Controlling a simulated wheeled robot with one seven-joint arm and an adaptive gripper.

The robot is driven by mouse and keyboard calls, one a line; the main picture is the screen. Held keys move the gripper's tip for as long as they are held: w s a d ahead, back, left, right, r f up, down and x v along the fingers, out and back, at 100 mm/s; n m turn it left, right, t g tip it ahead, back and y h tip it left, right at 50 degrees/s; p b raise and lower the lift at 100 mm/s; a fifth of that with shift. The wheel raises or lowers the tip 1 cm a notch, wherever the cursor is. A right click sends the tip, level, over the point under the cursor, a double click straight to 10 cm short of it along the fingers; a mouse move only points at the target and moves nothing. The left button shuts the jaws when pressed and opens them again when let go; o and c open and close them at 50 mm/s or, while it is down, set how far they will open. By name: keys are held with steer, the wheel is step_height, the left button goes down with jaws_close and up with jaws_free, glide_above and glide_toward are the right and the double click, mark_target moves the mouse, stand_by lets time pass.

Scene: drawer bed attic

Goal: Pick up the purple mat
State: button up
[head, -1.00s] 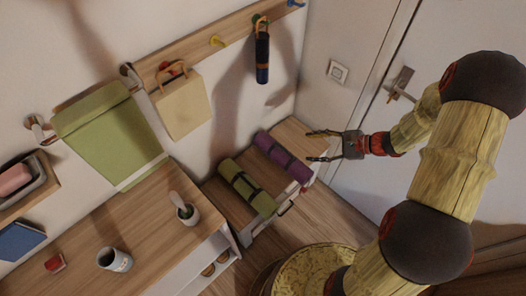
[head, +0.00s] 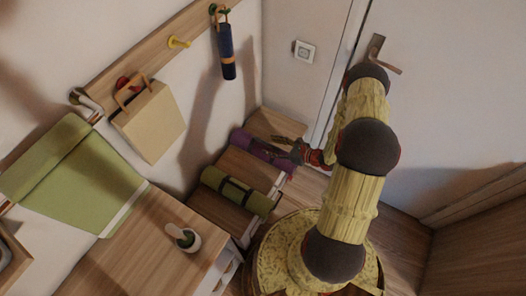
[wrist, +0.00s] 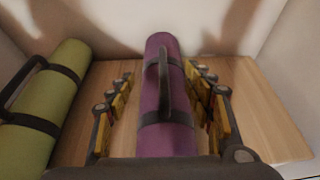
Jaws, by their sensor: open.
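The purple mat (head: 262,148) is rolled up and lies on a low wooden bench beside a green rolled mat. In the wrist view the purple mat (wrist: 164,80) runs away from me, with dark straps and a dark carry handle on top. My gripper (wrist: 160,95) is open, with one finger on each side of the purple mat and wooden surface visible in the gaps. In the head view my gripper (head: 281,147) is at the mat's right part and partly covers it. Whether the fingers touch the mat cannot be told.
The green rolled mat (head: 236,190) lies left of the purple one on the bench (wrist: 240,90). A wall stands behind the bench. A dark blue umbrella (head: 226,52) hangs above. A door is at the right.

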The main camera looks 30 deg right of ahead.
mark_target(268, 145)
steer(key=shift+b+x, duration=0.8)
steer(key=shift+x, duration=1.55)
steer(key=shift+w+d+r, duration=0.1)
steer(key=shift+w+d, duration=0.05)
steer(key=shift+d, duration=0.05)
steer(key=shift+c, duration=0.4)
steer(key=c, duration=0.7)
jaws_close()
steer(key=shift+s+a, duration=0.15)
steer(key=shift+s, duration=0.05)
